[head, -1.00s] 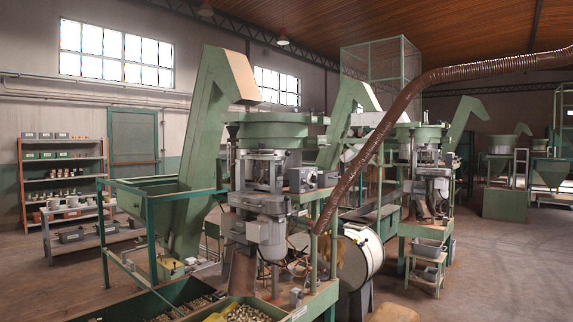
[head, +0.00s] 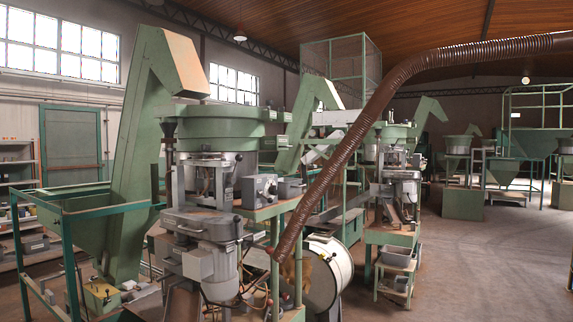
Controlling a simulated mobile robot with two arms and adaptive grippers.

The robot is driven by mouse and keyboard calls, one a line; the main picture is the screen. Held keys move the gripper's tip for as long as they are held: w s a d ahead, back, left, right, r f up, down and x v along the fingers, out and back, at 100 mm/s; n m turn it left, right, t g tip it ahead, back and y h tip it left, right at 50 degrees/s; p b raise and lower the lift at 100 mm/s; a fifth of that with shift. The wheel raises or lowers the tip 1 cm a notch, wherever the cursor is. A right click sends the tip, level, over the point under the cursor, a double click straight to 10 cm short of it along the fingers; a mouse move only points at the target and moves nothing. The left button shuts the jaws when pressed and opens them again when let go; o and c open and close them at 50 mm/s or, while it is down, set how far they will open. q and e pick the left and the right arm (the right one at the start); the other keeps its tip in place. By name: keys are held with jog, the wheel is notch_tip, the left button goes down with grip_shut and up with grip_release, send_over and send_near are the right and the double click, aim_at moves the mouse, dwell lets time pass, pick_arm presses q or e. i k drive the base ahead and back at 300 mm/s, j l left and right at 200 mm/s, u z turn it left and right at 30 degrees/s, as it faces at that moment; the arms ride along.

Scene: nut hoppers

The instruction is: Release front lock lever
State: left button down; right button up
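The nearest nut machine stands left of the middle in the head view. It has a green round hopper bowl (head: 215,135) on top, a grey metal head with a motor (head: 223,272) below it, and a grey control box (head: 259,190) at its right side. I cannot pick out a front lock lever for sure; the small parts around the motor are too fine to tell apart. Neither of my grippers is in view.
A brown ribbed hose (head: 345,155) slants across the front, right of the machine. A white drum (head: 329,265) stands beside it. A green inclined elevator (head: 143,150) and open frame (head: 75,245) are at the left. Open floor (head: 480,265) lies at the right.

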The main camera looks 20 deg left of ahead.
aim_at(239, 159)
jog(key=i+j+z, duration=0.2)
jog(key=i+j, duration=0.25)
jog(key=i+j+z, duration=0.25)
jog(key=i+j, duration=0.15)
jog(key=j, duration=0.25)
